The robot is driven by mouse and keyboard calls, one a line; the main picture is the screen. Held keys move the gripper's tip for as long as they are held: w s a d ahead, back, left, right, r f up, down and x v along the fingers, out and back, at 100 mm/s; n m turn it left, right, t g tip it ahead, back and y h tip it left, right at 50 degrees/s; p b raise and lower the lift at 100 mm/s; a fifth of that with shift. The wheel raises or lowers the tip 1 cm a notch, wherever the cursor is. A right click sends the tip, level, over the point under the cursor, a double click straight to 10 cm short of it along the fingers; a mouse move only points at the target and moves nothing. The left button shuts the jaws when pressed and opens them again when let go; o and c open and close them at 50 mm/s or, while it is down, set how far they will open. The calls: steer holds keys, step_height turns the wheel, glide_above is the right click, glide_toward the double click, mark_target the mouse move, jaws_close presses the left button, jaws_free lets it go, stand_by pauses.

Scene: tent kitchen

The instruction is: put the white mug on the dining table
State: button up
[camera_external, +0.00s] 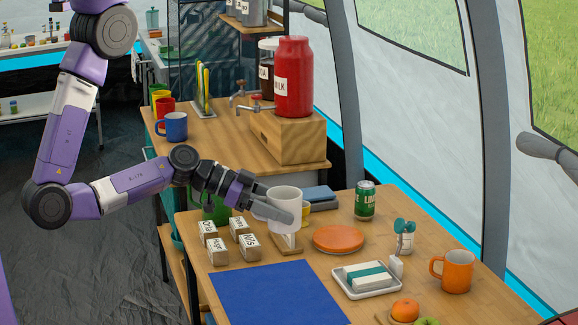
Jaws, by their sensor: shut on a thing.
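The white mug (284,200) is upright in my gripper (290,213), whose fingers are shut on it. It is above the dining table (320,268), in front of a small wooden stand with a white piece in it. I cannot tell from this view whether the mug's base touches anything below. The table is wooden, and its top fills the lower right. The mug partly hides a yellow cup (306,211) behind it.
The table holds small labelled boxes (239,236), a blue mat (277,294), an orange disc (338,238), a green can (365,200), a white tray (367,293), an orange mug (457,271) and fruit (405,309). Behind is a counter with a red jar (294,80) and a blue mug (172,127).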

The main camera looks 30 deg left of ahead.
step_height(320, 180, down, 15)
steer(key=shift+r+b, duration=0.15)
steer(key=shift+b, duration=0.35)
steer(key=shift+f, duration=0.2)
steer(key=o, duration=1.4)
steer(key=shift+r, duration=0.15)
steer(key=shift+a+r, duration=0.1)
steer(key=b+v, duration=0.3)
steer(key=v, duration=0.7)
steer(key=shift+s+a, duration=0.2)
steer(key=shift+a, duration=0.1)
steer(key=shift+s+a+r, duration=0.2)
steer(key=shift+a+r, duration=0.1)
steer(key=shift+a, duration=0.2)
